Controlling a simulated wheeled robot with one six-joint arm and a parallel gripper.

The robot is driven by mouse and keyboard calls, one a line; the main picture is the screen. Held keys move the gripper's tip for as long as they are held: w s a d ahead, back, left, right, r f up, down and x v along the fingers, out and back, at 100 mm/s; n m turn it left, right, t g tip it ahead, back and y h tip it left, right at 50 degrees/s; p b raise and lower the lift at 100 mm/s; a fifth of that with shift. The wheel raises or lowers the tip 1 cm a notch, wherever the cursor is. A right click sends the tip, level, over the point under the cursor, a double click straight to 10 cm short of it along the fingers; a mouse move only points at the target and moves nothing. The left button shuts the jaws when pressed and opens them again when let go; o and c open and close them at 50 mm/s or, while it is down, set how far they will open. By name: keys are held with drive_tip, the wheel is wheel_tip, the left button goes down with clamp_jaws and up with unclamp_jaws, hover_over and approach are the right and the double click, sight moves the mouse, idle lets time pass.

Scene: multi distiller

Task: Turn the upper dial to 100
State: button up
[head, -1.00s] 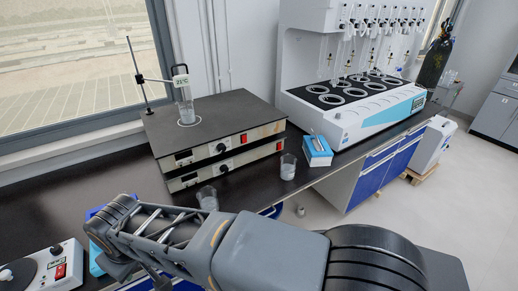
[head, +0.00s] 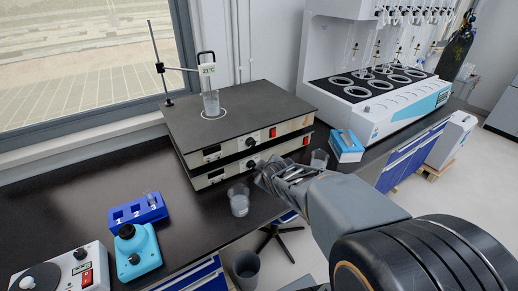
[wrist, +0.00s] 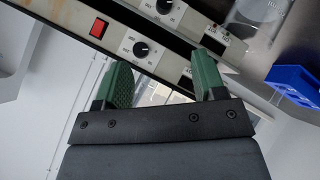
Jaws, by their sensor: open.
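Two flat hot plates are stacked on the bench, each with a display, a dial and a red switch. The upper dial (head: 252,142) is a black knob on the upper front panel; its setting is too small to read. The lower dial (head: 250,163) sits below it. My gripper (head: 264,178) is in front of the lower panel, its fingers hard to make out there. The wrist view looks upside down; my gripper (wrist: 163,72) shows open and empty with green fingers. The upper dial (wrist: 141,49) lies beyond the gap between them, not touched.
A beaker with a thermometer stand (head: 210,103) is on the top plate. A glass beaker (head: 239,200) stands before the stack, another (head: 319,159) to its right. A blue numbered rack (head: 138,211) and a light-blue device (head: 137,252) stand at left. The bench between is clear.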

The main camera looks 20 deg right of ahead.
sight(253, 144)
drive_tip(key=w+d+f+n+t+y+b, duration=0.25)
drive_tip(key=w+d+n+t+y, duration=0.4)
drive_tip(key=n, duration=0.65)
drive_tip(key=shift+t+h, duration=0.75)
drive_tip(key=shift+h, duration=0.2)
drive_tip(key=w+a, duration=0.1)
drive_tip(key=w, duration=0.2)
drive_tip(key=w+a+p, duration=0.1)
drive_tip(key=w, duration=0.3)
drive_tip(key=w+a+p, duration=0.1)
drive_tip(key=w, duration=0.3)
drive_tip(key=shift+w+a+f, duration=0.1)
drive_tip(key=shift+a+f, duration=0.2)
drive_tip(key=shift+m, duration=0.3)
drive_tip(key=c, duration=0.9)
